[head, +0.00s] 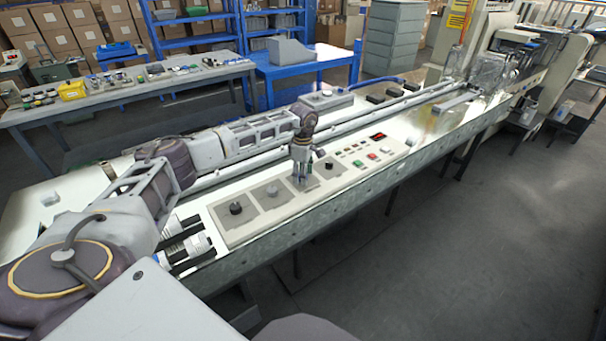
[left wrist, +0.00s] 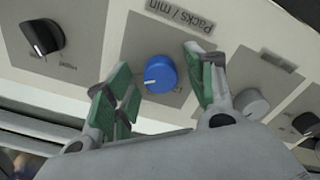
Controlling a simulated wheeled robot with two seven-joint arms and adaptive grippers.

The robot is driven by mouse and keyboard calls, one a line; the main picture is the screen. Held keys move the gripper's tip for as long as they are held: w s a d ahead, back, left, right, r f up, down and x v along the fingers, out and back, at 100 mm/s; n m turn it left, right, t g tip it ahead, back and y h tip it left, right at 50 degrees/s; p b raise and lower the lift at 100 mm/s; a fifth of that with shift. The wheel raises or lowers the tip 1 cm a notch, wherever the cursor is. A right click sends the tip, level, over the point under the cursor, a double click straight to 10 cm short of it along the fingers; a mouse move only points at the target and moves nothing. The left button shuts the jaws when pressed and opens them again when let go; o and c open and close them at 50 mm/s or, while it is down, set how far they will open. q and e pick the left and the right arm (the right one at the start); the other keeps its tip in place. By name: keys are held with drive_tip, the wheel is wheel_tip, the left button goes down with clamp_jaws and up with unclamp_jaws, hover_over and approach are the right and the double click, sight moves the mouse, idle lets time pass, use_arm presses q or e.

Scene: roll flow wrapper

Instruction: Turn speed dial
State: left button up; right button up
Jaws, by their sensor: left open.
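The speed dial is a round blue knob (left wrist: 160,74) on a grey square plate under a "Packs / min" label (left wrist: 180,14) in the left wrist view. A small pale mark shows near its edge. My left gripper (left wrist: 162,88) is open, with its green-padded fingers on either side of the knob and visible gaps to it. In the head view my left gripper (head: 301,174) points down over the control panel (head: 232,236) and hides the blue knob. My right gripper is not in view.
A black knob (left wrist: 42,38) and a grey knob (left wrist: 251,103) flank the blue one. The panel also has a black knob at its near end (head: 236,208), and green (head: 358,163) and red (head: 372,156) buttons farther along. Conveyor rails (head: 395,105) run behind the panel.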

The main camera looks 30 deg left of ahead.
use_arm(q)
drive_tip(key=shift+r, duration=0.15)
wheel_tip(320, 180, up, 12)
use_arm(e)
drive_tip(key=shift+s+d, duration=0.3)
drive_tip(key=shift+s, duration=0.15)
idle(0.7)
